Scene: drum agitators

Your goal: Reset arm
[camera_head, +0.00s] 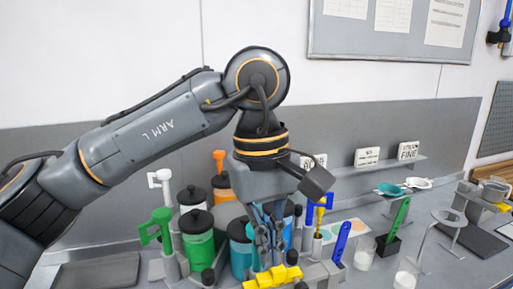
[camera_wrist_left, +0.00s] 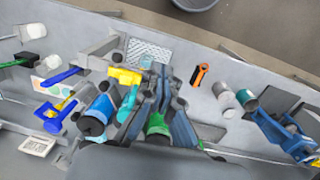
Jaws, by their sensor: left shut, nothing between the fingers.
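My left arm reaches in from the left in the head view. Its gripper (camera_head: 267,232) points down among the coloured jars and is shut and empty. It also shows in the left wrist view (camera_wrist_left: 160,82), with the fingers together. A yellow handle (camera_head: 272,277) lies just below and in front of the fingertips; in the wrist view the yellow handle (camera_wrist_left: 125,77) is beside them. I cannot tell whether they touch. A green jar (camera_head: 198,240) and a teal jar (camera_head: 240,246) stand close to the gripper. My right gripper is not in view.
A blue scoop (camera_head: 341,241), a green scoop (camera_head: 398,222) and white cups (camera_head: 364,254) are to the right. A ring stand (camera_head: 448,222) stands farther right. A shelf with small signs (camera_head: 408,151) runs behind.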

